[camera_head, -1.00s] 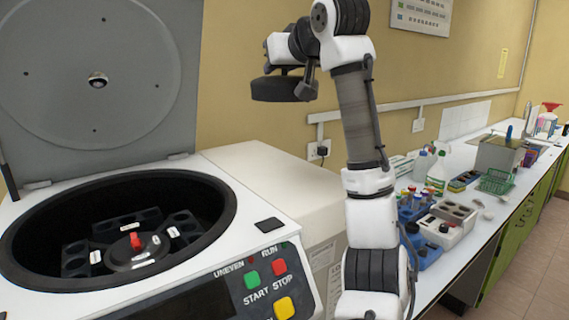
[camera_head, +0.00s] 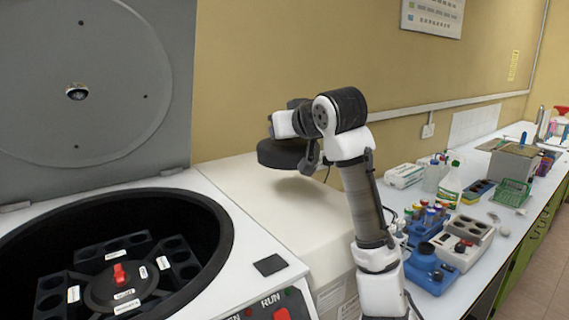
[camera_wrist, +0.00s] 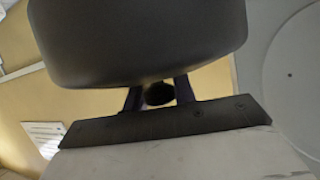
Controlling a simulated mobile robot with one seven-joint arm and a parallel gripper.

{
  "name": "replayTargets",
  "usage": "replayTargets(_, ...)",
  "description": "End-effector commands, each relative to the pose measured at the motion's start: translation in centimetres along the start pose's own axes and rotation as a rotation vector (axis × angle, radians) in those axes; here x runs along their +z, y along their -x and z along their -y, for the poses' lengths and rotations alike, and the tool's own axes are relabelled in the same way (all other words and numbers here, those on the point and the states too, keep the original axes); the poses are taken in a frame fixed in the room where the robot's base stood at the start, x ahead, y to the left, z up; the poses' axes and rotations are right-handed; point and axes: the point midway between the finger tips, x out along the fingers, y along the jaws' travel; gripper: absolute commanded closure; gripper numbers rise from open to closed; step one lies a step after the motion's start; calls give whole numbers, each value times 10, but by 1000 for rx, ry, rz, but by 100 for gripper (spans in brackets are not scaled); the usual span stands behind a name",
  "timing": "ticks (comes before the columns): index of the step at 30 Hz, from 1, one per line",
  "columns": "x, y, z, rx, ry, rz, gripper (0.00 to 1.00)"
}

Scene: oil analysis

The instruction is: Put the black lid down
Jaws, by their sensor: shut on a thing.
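The black lid (camera_head: 281,154) is a round dark disc held at the end of my arm, above the pale top at the right rear of the centrifuge. It looks roughly level and a little above that surface; contact cannot be told. My gripper (camera_head: 308,158) is shut on the lid at its right side, mostly hidden by the wrist. In the wrist view the lid (camera_wrist: 140,40) fills the upper middle. The gripper fingers (camera_wrist: 158,95) close on a small dark knob beneath it.
The open centrifuge bowl (camera_head: 215,235) with its red-knobbed rotor (camera_head: 118,274) is at left, its grey cover (camera_head: 90,130) raised behind. The pale top (camera_head: 262,205) under the lid is clear. The bench at right holds blue racks (camera_head: 430,270), a spray bottle (camera_head: 450,185) and a green basket (camera_head: 512,192).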

Motion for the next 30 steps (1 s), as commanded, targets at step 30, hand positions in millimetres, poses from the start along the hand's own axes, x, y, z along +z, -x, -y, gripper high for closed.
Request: replayTargets(30, 82, -29, 0, 0, 0, -2, 100)
